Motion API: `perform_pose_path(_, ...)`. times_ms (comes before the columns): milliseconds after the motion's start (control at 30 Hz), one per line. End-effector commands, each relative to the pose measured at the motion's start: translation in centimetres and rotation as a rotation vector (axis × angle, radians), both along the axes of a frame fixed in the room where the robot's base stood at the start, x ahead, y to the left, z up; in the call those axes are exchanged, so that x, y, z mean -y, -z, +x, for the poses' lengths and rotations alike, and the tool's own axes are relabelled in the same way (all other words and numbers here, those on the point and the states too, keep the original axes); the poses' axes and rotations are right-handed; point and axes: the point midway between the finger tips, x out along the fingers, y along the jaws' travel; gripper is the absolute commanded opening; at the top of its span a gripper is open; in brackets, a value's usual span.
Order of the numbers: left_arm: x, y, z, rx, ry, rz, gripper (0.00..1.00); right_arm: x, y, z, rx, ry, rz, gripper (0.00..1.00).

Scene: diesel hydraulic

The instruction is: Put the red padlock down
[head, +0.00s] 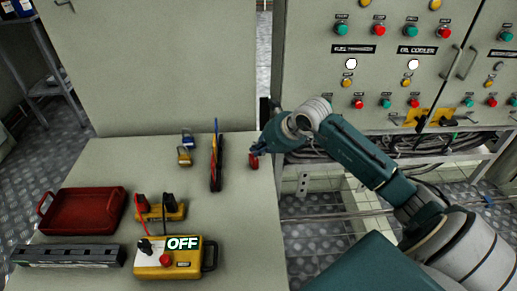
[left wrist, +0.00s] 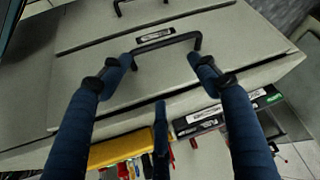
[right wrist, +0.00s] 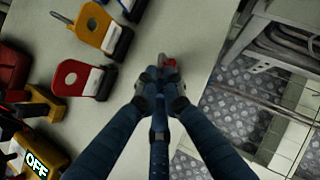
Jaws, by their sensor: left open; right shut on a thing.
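The red padlock (head: 253,162) is at the right edge area of the grey table (head: 130,154) in the head view. My right gripper (head: 258,150) is shut on it from above. In the right wrist view a small red part of the padlock (right wrist: 169,61) shows beyond the closed fingertips (right wrist: 160,84); the fingers hide the rest. I cannot tell whether the padlock touches the table. My left gripper (left wrist: 160,62) is open and empty in the left wrist view, over a grey drawer front with a dark handle (left wrist: 165,40). It is outside the head view.
A yellow padlock (head: 184,157) and a blue padlock (head: 188,142) lie farther left. A red tray (head: 84,232) and a yellow OFF box (head: 155,266) are nearer. The table's near right is clear.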

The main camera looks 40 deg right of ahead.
Motion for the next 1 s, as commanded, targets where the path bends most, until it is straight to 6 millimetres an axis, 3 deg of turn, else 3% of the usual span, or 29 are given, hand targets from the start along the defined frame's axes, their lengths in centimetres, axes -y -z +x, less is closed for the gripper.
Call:
perform_pose_path(67, 0.1, -0.1, 0.2, 0.008, 0.001, -0.002, 0.61, 0.0, 0.0, 0.0, 0.002, 0.001, 0.0, 0.0)
perform_pose_path(200, 0.2, -0.3, 0.4, 0.019, 0.002, -0.004, 0.61, 0.0, 0.1, 0.0, 0.0, 0.0, 0.0, 0.26)
perform_pose_path(600, 0.1, -0.1, 0.0, -0.002, 0.0, 0.0, 0.61, 0.0, -0.2, 0.0, 0.0, 0.0, 0.0, 0.26)
perform_pose_path(733, -0.7, 0.9, -2.3, -0.094, -0.009, 0.019, 0.61, 0.3, -1.4, -0.9, 0.0, 0.0, -0.003, 0.26)
perform_pose_path(933, -1.9, 1.8, -6.6, -0.257, -0.022, 0.053, 0.61, 0.9, -4.9, -3.7, -0.002, -0.001, -0.005, 0.26)
perform_pose_path(1000, -2.0, 1.8, -6.9, -0.271, -0.023, 0.055, 0.61, 1.1, -6.0, -4.6, -0.003, 0.0, -0.005, 0.26)
